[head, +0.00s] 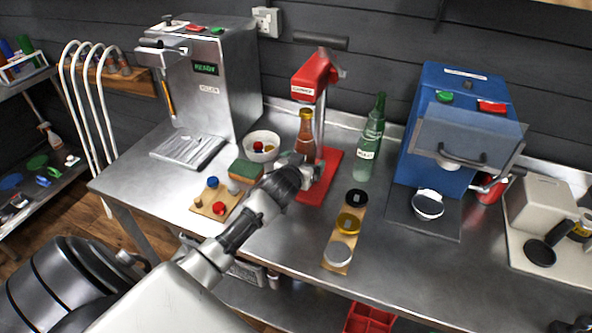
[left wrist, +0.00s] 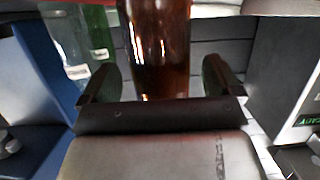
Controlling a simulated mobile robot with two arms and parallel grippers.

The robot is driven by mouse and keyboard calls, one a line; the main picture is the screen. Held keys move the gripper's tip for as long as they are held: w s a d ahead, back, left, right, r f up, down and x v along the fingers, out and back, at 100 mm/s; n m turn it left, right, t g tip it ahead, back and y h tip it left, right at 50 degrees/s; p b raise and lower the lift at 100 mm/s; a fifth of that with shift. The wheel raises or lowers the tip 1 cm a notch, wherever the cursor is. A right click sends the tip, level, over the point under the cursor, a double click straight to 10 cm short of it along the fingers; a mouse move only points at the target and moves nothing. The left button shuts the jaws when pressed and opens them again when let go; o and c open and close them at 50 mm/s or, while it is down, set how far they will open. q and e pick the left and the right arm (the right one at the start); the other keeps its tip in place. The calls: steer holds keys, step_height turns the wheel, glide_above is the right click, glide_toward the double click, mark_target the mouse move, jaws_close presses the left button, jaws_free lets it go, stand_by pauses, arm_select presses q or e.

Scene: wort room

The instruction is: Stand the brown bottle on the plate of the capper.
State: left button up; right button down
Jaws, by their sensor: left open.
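The brown bottle (head: 306,128) is upright under the head of the red capper (head: 314,76), in front of its column. The capper's red plate (head: 327,172) lies below; my gripper hides the bottle's foot, so I cannot see whether it touches the plate. My left gripper (head: 303,168) is at the bottle's lower part, above the plate. In the left wrist view the brown bottle (left wrist: 158,45) is between the open fingers of my left gripper (left wrist: 162,84), with gaps on both sides. A dark shape in the head view's lower right corner may be my right gripper (head: 572,325).
A green bottle (head: 370,140) stands right of the capper, before a blue machine (head: 455,125). Left are a bowl (head: 262,145), a sponge (head: 246,170) and a steel machine (head: 215,85). A wooden strip with caps (head: 340,252) lies in front. Bare steel is free around it.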

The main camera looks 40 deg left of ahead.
arm_select(q)
steer(key=b+v, duration=0.1)
steer(key=v, duration=0.9)
steer(key=s+d+f+g, duration=0.1)
steer(key=s+d+f, duration=0.1)
steer(key=s, duration=0.1)
steer(key=s+d+f+m+g+h, duration=0.1)
steer(key=s+d+f+g, duration=0.1)
steer(key=s, duration=0.2)
steer(key=s+d+f+g, duration=0.1)
steer(key=s+d+f, duration=0.2)
steer(key=shift+s+d+m+g, duration=0.1)
steer(key=shift+s+m+g, duration=0.15)
steer(key=shift+m+g, duration=0.15)
steer(key=s+d+f+m+g+h, duration=0.1)
steer(key=s+d+g, duration=0.25)
steer(key=s, duration=0.35)
steer(key=s+d+f+m+g+h, duration=0.15)
steer(key=s+d, duration=0.25)
steer(key=s, duration=0.4)
step_height(320, 180, down, 25)
steer(key=s+g, duration=0.1)
steer(key=g, duration=0.1)
steer(key=s+a+f+g, duration=0.1)
steer(key=s+a+f, duration=0.2)
steer(key=s+f, duration=1.3)
steer(key=shift+s+f+m, duration=0.2)
steer(key=shift+f+m, duration=0.05)
steer(key=shift+m, duration=0.2)
